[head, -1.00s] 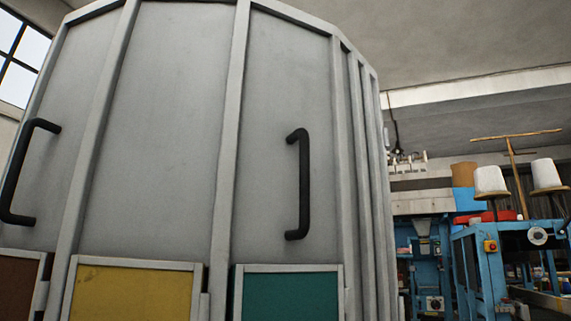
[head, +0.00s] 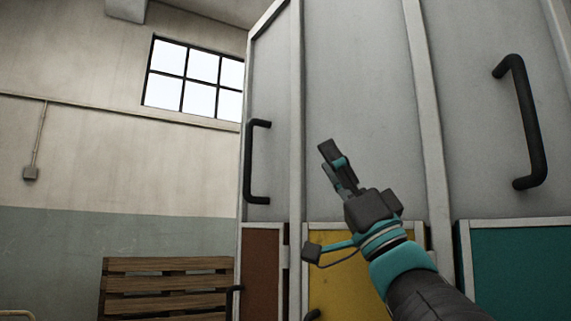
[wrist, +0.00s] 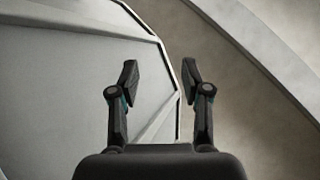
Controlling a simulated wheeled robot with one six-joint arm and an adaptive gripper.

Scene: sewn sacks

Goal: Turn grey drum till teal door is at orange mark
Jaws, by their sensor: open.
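The grey drum (head: 360,100) fills the right half of the head view, with flat panels between raised ribs. The teal door (head: 515,265) is at the lower right, below a panel with a black handle (head: 532,125). A second black handle (head: 252,160) is on the left panel. My gripper (head: 332,160) is raised in front of the panel above the yellow door, pointing up and left, between the two handles. In the wrist view my gripper (wrist: 159,80) is open and empty, with the drum's edge (wrist: 175,85) behind its fingers. I see no orange mark.
A brown door (head: 262,270) and a yellow door (head: 335,270) sit left of the teal one. A wooden pallet (head: 165,285) leans at the wall on the left. A window (head: 194,78) is above it. The space left of the drum looks open.

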